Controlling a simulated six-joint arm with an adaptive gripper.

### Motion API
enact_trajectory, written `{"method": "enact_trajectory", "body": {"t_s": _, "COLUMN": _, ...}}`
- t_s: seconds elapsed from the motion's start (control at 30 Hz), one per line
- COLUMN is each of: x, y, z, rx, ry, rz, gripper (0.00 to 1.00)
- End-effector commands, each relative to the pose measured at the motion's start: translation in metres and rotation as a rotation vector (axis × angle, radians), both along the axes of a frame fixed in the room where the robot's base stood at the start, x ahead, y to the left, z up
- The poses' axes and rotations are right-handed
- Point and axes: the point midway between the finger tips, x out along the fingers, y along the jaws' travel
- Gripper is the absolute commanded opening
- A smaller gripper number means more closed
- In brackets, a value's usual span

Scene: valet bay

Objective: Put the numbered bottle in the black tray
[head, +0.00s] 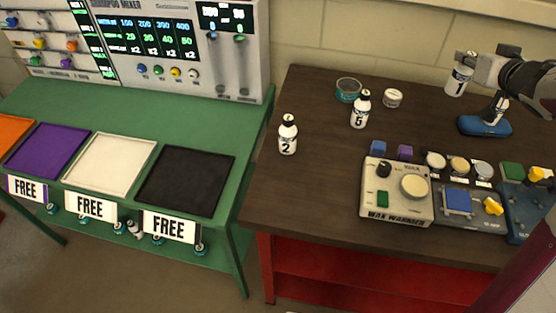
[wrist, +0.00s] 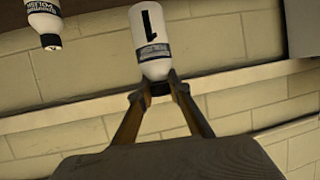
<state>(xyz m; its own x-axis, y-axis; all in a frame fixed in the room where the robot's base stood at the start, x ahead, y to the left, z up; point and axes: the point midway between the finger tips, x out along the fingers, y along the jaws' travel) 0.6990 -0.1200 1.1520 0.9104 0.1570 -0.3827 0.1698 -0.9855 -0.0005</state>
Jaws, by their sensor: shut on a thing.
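The white bottle numbered 1 (head: 457,80) hangs upright above the back right of the brown table in the head view. My gripper (head: 470,56) is shut on its dark cap end. In the wrist view, my gripper (wrist: 158,92) pinches the cap, and the bottle's label with the 1 (wrist: 150,35) faces the camera. The black tray (head: 185,180) lies empty on the green bench at the left, far from my gripper.
White (head: 110,160) and purple (head: 48,150) trays lie beside the black one, each with a FREE sign. A wax warmer (head: 396,190), a teal tin (head: 348,90), a white jar (head: 392,98) and a blue-based object (head: 485,125) occupy the brown table. A mixer panel stands behind the bench.

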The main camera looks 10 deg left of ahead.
Motion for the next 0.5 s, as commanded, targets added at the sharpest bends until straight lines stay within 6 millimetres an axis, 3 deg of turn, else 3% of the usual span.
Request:
{"method": "enact_trajectory", "body": {"t_s": 0.27, "x": 0.014, "y": 0.059, "z": 0.001, "rx": 0.0, "ry": -0.002, "rz": 0.092, "gripper": 0.0}}
{"method": "enact_trajectory", "body": {"t_s": 0.5, "x": 0.024, "y": 0.132, "z": 0.001, "rx": 0.001, "ry": -0.003, "rz": 0.2, "gripper": 0.0}}
